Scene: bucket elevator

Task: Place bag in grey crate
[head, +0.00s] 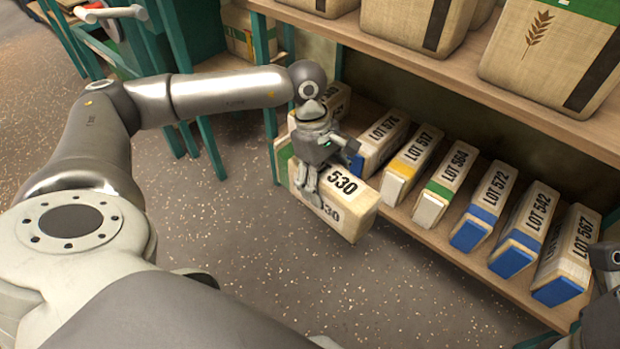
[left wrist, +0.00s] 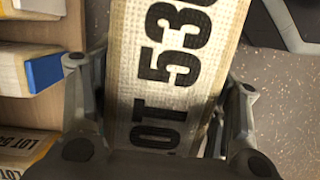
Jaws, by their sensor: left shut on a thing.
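My left gripper (head: 322,182) is shut on a pale woven bag marked LOT 530 (head: 355,215). The bag lies on its narrow side, in front of the lower shelf's edge and above the floor; I cannot tell whether it touches the shelf. In the left wrist view the bag (left wrist: 170,75) sits between the two fingers (left wrist: 160,95), its black lettering facing the camera. Dark parts of my right arm or gripper (head: 603,258) show at the right edge, cut off. I see no grey crate in either view.
A wooden lower shelf (head: 455,252) holds a row of several LOT bags, such as LOT 564 (head: 446,188) and LOT 542 (head: 527,230). Large sacks stand on the upper shelf (head: 470,82). A green frame (head: 207,125) stands at the upper left. The speckled floor (head: 300,285) is clear.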

